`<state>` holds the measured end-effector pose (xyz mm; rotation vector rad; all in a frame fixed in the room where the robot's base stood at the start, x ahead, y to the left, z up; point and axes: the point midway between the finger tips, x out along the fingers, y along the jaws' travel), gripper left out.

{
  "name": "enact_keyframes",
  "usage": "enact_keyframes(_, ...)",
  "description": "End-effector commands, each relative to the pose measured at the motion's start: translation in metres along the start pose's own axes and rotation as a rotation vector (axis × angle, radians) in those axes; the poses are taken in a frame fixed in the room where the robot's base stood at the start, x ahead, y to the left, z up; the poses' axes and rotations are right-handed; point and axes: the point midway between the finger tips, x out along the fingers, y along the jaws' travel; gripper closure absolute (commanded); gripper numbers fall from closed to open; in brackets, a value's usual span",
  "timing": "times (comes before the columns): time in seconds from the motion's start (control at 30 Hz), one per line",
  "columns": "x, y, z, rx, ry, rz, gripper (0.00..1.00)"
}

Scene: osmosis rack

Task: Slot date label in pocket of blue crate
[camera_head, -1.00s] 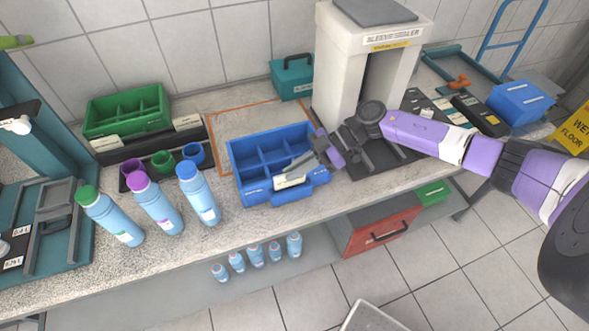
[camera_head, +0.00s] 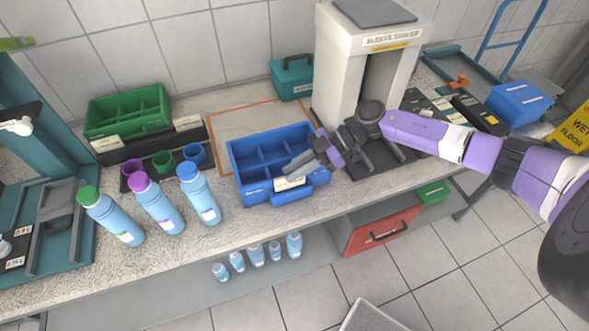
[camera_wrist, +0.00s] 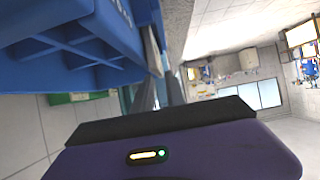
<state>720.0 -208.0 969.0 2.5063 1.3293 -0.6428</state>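The blue crate (camera_head: 236,178) stands on the counter with several open compartments; its front has a pocket-like blue ledge (camera_head: 300,194). The white date label (camera_head: 290,183) is at the crate's front, just above that ledge; how deep it sits in the pocket I cannot tell. My gripper (camera_head: 299,163) is right above and behind the label, over the crate's front right part. In the wrist view the two grey fingers (camera_wrist: 160,92) stand slightly apart, with a narrow gap between them and no label clearly seen in it. The blue crate (camera_wrist: 75,45) fills the upper left there.
A white sleeve sealer (camera_head: 335,80) stands behind my wrist at the right. Several capped bottles (camera_head: 157,206) stand left of the crate. A green crate (camera_head: 127,112) and a teal box (camera_head: 292,77) are at the back. An orange-outlined area (camera_head: 232,125) behind the crate is clear.

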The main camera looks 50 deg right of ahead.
Motion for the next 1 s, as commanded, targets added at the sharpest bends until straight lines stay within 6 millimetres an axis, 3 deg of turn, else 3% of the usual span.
enact_keyframes(0.07, 0.0, 0.0, 0.0, 0.0, 0.0, 0.0, 0.65)
enact_keyframes(0.47, -0.006, 0.0, 0.002, -0.001, -0.002, 0.001, 0.65)
enact_keyframes(0.8, -0.058, 0.0, 0.003, 0.0, -0.004, 0.001, 0.65)
enact_keyframes(1.0, -0.076, 0.0, 0.001, 0.0, -0.001, 0.001, 0.65)
